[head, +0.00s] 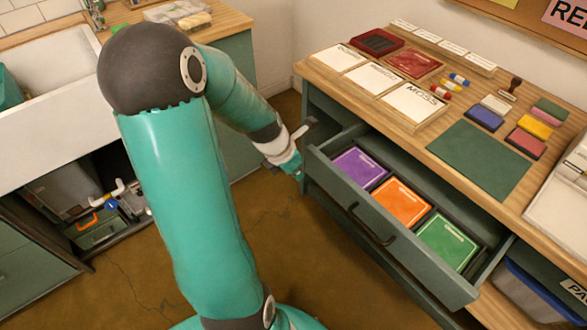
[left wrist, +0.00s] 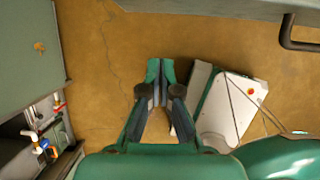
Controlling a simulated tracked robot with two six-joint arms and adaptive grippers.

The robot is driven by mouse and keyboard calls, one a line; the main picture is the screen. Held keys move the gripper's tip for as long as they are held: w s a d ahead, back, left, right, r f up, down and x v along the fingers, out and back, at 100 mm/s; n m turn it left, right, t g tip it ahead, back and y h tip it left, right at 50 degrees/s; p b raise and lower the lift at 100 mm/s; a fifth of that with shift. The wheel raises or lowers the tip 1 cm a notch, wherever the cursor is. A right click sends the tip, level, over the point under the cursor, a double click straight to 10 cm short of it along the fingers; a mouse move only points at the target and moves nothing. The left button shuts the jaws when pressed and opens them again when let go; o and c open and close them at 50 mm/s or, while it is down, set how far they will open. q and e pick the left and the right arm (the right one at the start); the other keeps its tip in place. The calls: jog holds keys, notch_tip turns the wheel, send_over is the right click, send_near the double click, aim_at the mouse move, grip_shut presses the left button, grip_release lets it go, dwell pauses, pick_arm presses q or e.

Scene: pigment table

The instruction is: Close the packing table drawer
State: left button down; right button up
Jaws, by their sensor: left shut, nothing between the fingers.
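The packing table drawer (head: 410,262) is pulled open, a grey-green drawer with a dark bar handle (head: 371,225). Purple, orange and green flat packs (head: 398,202) lie inside it in a row. My left gripper (head: 297,168) is beside the left end of the drawer front, on its outer side; I cannot tell whether it touches. In the left wrist view the gripper (left wrist: 160,72) has its fingers together with nothing between them, over the floor. A grey-green edge and a dark handle (left wrist: 297,38) show at that view's top right. My right gripper is not in view.
The wooden tabletop (head: 520,215) above the drawer holds cards, ink pads, a stamp and a green mat (head: 480,160). A sink (head: 45,110) is at left. Brown floor lies clear before the drawer.

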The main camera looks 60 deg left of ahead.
pick_arm(q)
jog(key=shift+w+a+f+p, duration=0.1)
jog(key=shift+w+a+f, duration=0.1)
jog(key=shift+w+f, duration=0.55)
jog(key=shift+w+a+f+p, duration=0.2)
jog(key=shift+w+f, duration=0.3)
jog(key=shift+w, duration=0.5)
jog(key=shift+w+a+f+p, duration=0.1)
jog(key=shift+w+a+f, duration=0.15)
jog(key=shift+w+f, duration=0.5)
jog(key=shift+w+r, duration=0.1)
